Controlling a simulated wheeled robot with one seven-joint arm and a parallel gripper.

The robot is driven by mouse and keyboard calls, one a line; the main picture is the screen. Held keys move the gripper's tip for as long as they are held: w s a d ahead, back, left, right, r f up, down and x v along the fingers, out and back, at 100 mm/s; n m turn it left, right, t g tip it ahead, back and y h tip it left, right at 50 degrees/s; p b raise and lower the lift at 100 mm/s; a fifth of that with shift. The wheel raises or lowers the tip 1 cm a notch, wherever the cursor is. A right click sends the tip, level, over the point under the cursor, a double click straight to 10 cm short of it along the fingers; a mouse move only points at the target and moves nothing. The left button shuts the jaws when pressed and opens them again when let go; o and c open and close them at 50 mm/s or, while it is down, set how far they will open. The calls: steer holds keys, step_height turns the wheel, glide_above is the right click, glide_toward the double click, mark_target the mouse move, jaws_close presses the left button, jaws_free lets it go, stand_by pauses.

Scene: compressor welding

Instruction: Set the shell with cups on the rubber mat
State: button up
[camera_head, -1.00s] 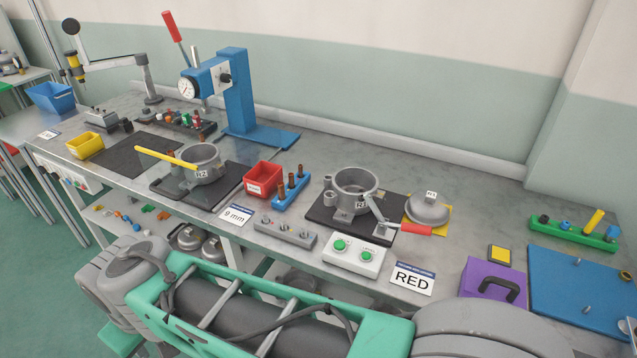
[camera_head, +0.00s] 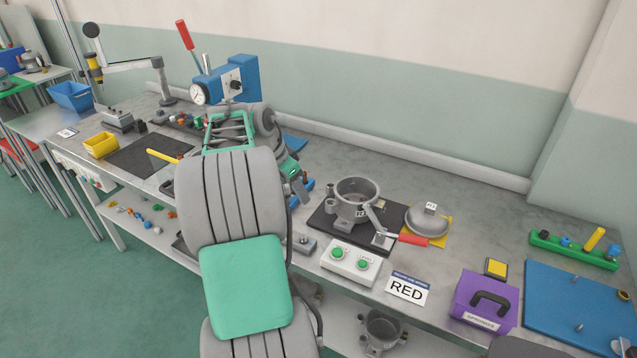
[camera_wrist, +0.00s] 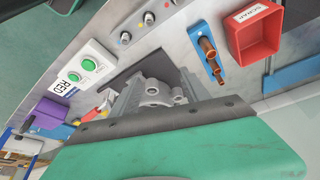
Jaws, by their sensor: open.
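A grey shell with small cups on its sides (camera_head: 356,199) stands upright on a black fixture plate (camera_head: 322,218) in the middle right of the bench. It also shows in the wrist view (camera_wrist: 153,97), partly hidden, beyond my fingers. My gripper (camera_head: 302,190) is open and empty, left of this shell in the head view and apart from it. In the wrist view its two grey fingers (camera_wrist: 160,84) frame the shell. The black rubber mat (camera_head: 142,156) lies bare at the left of the bench, right of a yellow bin. My arm hides the second shell and its fixture.
A red-handled clamp (camera_head: 412,239) and a domed lid (camera_head: 428,219) sit right of the shell. A green-button box (camera_head: 350,262) stands in front. A red bin (camera_wrist: 256,32) and a blue rack with copper tubes (camera_wrist: 208,52) are beside my gripper. The blue press (camera_head: 228,82) stands behind my arm.

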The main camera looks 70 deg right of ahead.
mark_target(328, 203)
steer(key=s+d+f+m, duration=0.1)
steer(key=s+d+f, duration=0.3)
steer(key=f, duration=0.1)
steer(key=s+d+f+m, duration=0.1)
steer(key=s+d+f, duration=0.1)
steer(key=s+f, duration=0.1)
steer(key=shift+d+m+g+p, duration=0.2)
steer(key=shift+m+g+p, duration=0.1)
steer(key=shift+g+p, duration=0.1)
steer(key=shift+c, duration=0.2)
steer(key=shift+r, duration=0.1)
jaws_close()
steer(key=c, duration=0.6)
jaws_free()
jaws_close()
